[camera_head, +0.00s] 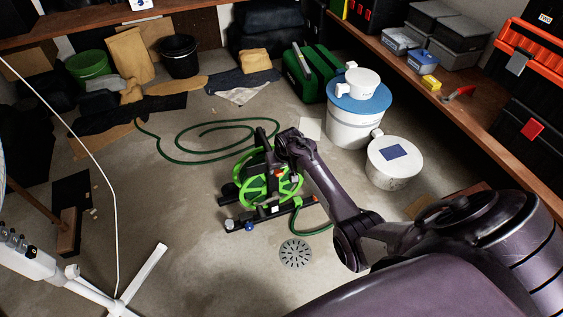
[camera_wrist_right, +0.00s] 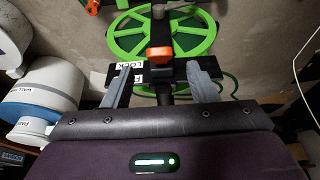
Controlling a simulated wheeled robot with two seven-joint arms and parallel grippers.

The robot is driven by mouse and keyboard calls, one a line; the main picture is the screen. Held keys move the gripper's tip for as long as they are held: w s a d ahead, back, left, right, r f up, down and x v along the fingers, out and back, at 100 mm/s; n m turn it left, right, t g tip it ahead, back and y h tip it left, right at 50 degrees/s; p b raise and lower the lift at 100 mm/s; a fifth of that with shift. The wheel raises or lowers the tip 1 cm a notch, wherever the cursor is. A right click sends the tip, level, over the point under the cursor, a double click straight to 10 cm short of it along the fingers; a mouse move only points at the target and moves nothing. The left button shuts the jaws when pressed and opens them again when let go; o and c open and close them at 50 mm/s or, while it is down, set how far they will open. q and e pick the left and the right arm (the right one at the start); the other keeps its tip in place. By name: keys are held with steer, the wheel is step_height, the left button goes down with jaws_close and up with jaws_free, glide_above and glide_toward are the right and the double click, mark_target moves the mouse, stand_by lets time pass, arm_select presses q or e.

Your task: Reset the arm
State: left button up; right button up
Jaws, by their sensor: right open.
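My right arm (camera_head: 330,190) comes in from the lower right of the head view and bends down over the green hose reel. My right gripper (camera_wrist_right: 160,78) is open in the wrist view, its two grey fingers spread apart. Between and beyond them is a dark lever with an orange tip (camera_wrist_right: 159,53), beside a label reading "LOCK" (camera_wrist_right: 128,66). I cannot tell whether the fingers touch it. The green reel wheel (camera_wrist_right: 185,38) is just beyond. In the head view the hose reel (camera_head: 250,180) stands on the floor, partly hidden by my arm. My left gripper is not in view.
A green hose (camera_head: 190,158) lies coiled on the floor behind the reel. White buckets (camera_head: 355,128) stand right of it, below a shelf (camera_head: 465,110) with boxes. A floor drain (camera_head: 295,253) is in front. A white stand (camera_head: 135,285) is at the lower left.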

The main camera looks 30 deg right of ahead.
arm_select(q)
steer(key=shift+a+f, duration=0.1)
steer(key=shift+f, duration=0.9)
